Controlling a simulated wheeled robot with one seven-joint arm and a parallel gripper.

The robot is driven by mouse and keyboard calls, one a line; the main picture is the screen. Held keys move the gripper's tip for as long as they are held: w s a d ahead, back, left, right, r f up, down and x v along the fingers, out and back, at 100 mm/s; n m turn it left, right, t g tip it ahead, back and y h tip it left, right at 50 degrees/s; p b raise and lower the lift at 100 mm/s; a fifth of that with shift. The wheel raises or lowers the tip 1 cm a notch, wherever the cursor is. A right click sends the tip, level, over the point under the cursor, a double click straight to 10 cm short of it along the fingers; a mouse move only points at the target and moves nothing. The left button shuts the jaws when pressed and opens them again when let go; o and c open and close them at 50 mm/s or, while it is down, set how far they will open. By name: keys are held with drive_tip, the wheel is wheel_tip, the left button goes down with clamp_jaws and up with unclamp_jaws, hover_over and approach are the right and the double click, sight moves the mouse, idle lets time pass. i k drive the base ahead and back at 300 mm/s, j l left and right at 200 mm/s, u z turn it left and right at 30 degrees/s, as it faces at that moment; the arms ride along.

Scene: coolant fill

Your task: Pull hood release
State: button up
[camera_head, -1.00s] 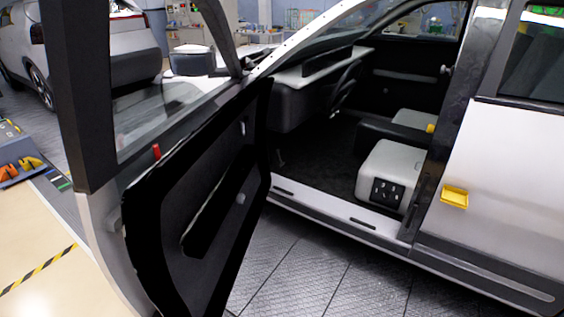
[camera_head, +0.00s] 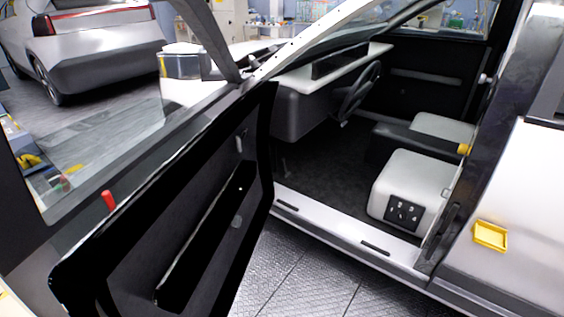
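The car's front door (camera_head: 190,220) stands open toward me at the left. Through the opening I see the cabin with a dashboard (camera_head: 300,115), a dark steering wheel (camera_head: 358,92) and a pale front seat (camera_head: 405,183). A small, thin, dark shape hangs under the dashboard near the door hinge side; I cannot tell whether it is the hood release. No other release handle can be made out in the shadowed footwell (camera_head: 310,168). My gripper is not in view.
The door sill (camera_head: 345,238) and a pillar with a yellow handle (camera_head: 490,235) beside it bound the opening at the right. A red peg (camera_head: 109,201) stands on the door's top edge. Tiled floor (camera_head: 290,275) is clear between door and sill. Another car (camera_head: 90,50) stands behind.

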sight(283, 160)
drive_tip(key=i+l, duration=0.25)
drive_tip(key=i, duration=0.35)
drive_tip(key=i+l+u, duration=0.1)
drive_tip(key=i+l, duration=0.15)
drive_tip(key=i, duration=0.3)
drive_tip(key=i+l, duration=0.3)
drive_tip(key=i, duration=0.25)
drive_tip(key=i+l+u, duration=0.1)
drive_tip(key=i+l, duration=0.2)
drive_tip(key=i, duration=0.3)
drive_tip(key=i+l, duration=0.35)
drive_tip(key=i, duration=0.2)
